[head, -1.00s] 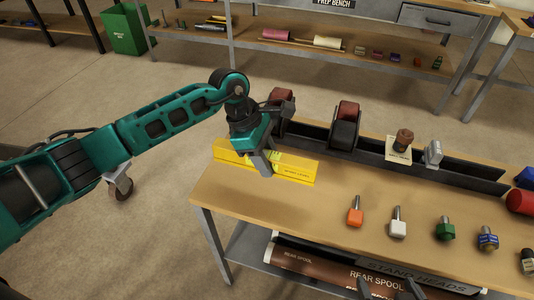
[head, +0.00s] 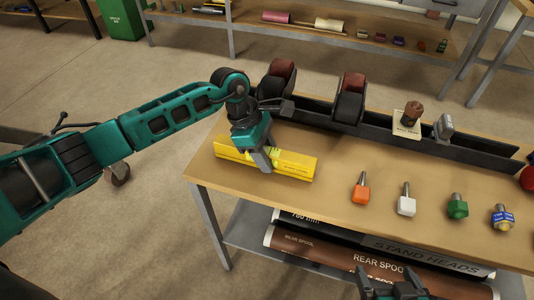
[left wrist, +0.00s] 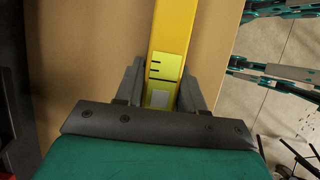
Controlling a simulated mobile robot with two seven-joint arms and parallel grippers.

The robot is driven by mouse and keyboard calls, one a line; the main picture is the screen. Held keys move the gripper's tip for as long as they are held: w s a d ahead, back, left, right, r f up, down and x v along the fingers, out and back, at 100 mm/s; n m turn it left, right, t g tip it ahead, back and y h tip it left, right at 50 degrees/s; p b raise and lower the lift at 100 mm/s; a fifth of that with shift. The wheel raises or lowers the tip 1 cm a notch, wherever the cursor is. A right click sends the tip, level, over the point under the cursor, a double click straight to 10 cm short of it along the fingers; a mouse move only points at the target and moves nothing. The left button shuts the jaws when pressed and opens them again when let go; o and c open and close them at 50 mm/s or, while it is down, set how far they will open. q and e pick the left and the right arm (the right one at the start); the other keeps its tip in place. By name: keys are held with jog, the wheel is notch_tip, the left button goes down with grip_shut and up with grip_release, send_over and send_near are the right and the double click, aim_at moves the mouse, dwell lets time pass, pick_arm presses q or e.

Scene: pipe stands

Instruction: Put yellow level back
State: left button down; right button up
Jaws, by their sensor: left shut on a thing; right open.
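The yellow level (head: 291,164) is a long yellow bar at the left end of the wooden bench, in the head view. My left gripper (head: 272,160) is shut on it near its middle, from above. In the left wrist view the level (left wrist: 173,30) runs between the two fingers (left wrist: 160,90), with a pale green label with black marks showing. I cannot tell whether the level touches the bench top. My right gripper (head: 393,282) is open and empty at the bottom of the head view, in front of the bench's lower shelf.
A black rail (head: 380,138) with rollers (head: 350,98) runs along the bench's back. Orange (head: 360,192), white (head: 406,202), green (head: 457,207) and blue (head: 502,217) headed pieces stand along the front. The bench top (head: 330,190) between is clear.

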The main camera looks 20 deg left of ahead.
pick_arm(q)
jog(key=shift+f, duration=0.15)
dwell(0.3)
jog(key=c, duration=1)
grip_release()
jog(key=shift+c, duration=0.2)
jog(key=shift+o, duration=0.3)
jog(key=o, duration=0.5)
jog(key=shift+v, duration=3.75)
